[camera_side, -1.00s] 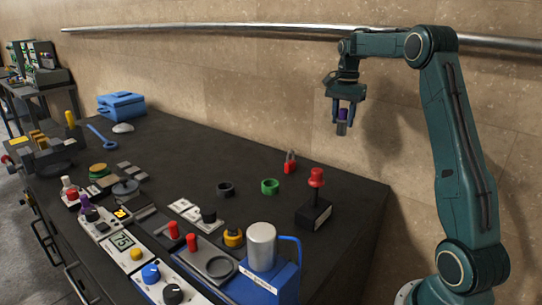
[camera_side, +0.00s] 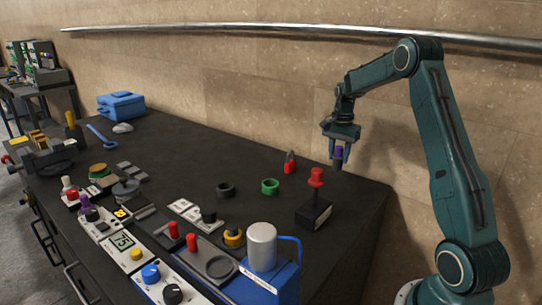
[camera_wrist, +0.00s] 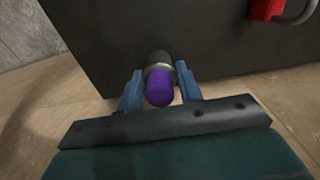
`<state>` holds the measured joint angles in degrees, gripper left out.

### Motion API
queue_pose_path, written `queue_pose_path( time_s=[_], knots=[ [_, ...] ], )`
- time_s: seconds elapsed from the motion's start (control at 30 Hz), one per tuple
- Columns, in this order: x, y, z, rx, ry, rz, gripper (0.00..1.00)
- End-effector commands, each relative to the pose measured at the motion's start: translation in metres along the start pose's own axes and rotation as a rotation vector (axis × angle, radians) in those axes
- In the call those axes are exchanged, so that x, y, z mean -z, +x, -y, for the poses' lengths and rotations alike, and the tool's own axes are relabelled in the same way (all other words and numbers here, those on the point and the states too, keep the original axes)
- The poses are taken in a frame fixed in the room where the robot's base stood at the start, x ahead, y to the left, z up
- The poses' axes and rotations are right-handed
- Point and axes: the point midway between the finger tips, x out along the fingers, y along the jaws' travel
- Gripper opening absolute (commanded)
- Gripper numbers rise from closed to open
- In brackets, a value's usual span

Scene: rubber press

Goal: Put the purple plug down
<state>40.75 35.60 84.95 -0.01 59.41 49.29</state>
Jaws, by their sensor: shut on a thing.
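The purple plug (camera_side: 338,154) has a purple top and a dark grey lower end. My gripper (camera_side: 338,157) is shut on it and holds it upright, over the back right part of the table near the wall. In the wrist view the plug (camera_wrist: 160,88) sits between the two blue fingers of my gripper (camera_wrist: 160,85), its purple end toward the camera. Its grey end points to the dark table top (camera_wrist: 120,30). I cannot tell exactly how far the plug is above the table.
A red padlock (camera_side: 289,162) lies close left of the plug. A red-knobbed lever on a black block (camera_side: 315,208) stands in front. A green ring (camera_side: 270,186) and a black ring (camera_side: 226,189) lie to the left. The table's back right corner looks bare.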

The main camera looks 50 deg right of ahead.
Motion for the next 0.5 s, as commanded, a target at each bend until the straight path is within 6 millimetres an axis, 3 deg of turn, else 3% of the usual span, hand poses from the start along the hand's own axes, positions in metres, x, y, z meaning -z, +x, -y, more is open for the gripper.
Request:
queue_pose_path(
  time_s=[0.33,0.5],
  knots=[
    [-0.001,0.034,-0.001,-0.003,0.0,0.003,0.12],
    [0.0,0.042,0.0,-0.001,0.0,0.001,0.12]
  ],
)
